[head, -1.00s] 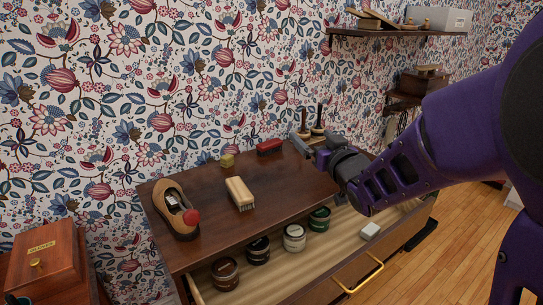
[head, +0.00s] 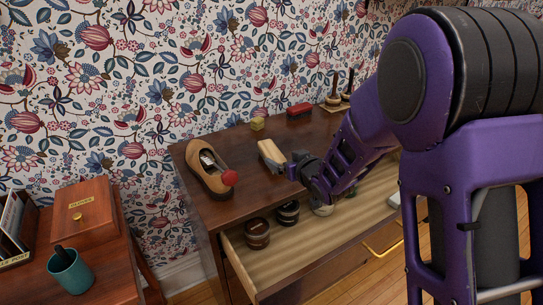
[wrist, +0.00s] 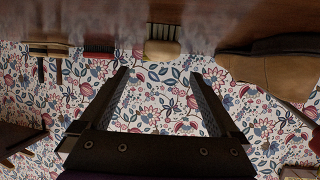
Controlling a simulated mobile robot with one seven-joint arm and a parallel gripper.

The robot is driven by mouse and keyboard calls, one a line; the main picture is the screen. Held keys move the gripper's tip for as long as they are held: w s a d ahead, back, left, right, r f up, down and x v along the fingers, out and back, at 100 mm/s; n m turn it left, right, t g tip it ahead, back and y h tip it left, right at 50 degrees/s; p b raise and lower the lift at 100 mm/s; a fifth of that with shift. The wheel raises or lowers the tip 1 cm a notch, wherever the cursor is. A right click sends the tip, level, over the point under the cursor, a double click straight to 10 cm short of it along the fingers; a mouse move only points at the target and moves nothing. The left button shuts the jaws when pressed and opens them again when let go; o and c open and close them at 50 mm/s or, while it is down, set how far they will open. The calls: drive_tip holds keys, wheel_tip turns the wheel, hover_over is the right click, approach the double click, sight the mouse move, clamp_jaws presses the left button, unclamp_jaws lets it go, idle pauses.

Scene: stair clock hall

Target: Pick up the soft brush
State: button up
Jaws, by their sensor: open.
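The pale wooden brush (head: 271,155), which looks like the soft brush, lies on the dark cabinet top, right of a brown shoe. My gripper (head: 292,168) is close beside its near right end in the head view, with no clear contact. In the upside-down wrist view, a pale striped block (wrist: 162,32), apparently the brush, shows at the top middle. My gripper (wrist: 160,88) is open there, with nothing between its fingers.
The open drawer (head: 285,252) holds jars (head: 257,233). A side table with a wooden box (head: 84,211) and green cup (head: 70,272) stands left.

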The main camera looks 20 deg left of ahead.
sight(274, 154)
drive_tip(key=x, duration=0.7)
drive_tip(key=shift+w+a+f, duration=0.15)
drive_tip(key=shift+a+f, duration=0.05)
drive_tip(key=shift+a, duration=0.05)
drive_tip(key=shift+r, duration=0.1)
drive_tip(key=c, duration=1.5)
